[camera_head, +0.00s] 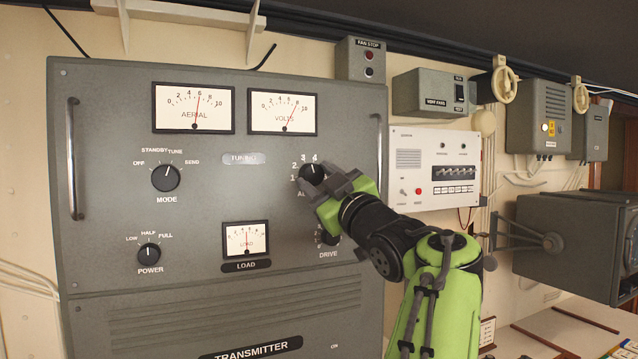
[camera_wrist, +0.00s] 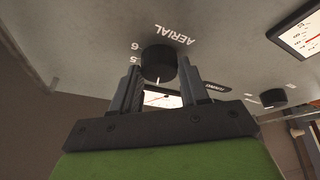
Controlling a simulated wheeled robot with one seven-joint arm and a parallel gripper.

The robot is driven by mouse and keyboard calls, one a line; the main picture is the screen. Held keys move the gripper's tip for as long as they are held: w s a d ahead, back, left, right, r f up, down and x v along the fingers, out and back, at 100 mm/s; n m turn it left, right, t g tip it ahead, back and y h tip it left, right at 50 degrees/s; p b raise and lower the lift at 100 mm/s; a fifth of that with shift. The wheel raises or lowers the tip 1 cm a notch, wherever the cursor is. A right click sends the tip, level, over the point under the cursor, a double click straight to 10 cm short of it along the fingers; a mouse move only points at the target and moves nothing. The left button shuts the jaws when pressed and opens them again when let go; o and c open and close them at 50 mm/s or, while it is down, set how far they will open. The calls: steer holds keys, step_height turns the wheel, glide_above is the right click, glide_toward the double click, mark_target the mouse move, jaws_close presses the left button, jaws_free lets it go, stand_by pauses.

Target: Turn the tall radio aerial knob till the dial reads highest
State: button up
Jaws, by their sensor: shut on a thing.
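The aerial knob (camera_head: 313,173) is a round black knob on the upper right of the grey transmitter panel. Its scale numbers 1 to 4 show in the head view, and my fingers hide the rest. In the wrist view the knob (camera_wrist: 158,60) sits between my two fingers, with the AERIAL label and the numbers 5 and 6 beside it. My gripper (camera_head: 328,185) is shut on this knob. The AERIAL dial (camera_head: 193,108) at the panel's upper left has its needle at about 6. I cannot tell the knob's exact pointer setting.
The drive knob (camera_head: 329,238) is just below my gripper, partly hidden by it.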

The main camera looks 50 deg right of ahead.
steer(key=shift+n, duration=0.5)
steer(key=o, duration=1)
steer(key=shift+o, duration=0.2)
steer(key=b+v, duration=1)
steer(key=v, duration=0.5)
steer(key=shift+s, duration=0.45)
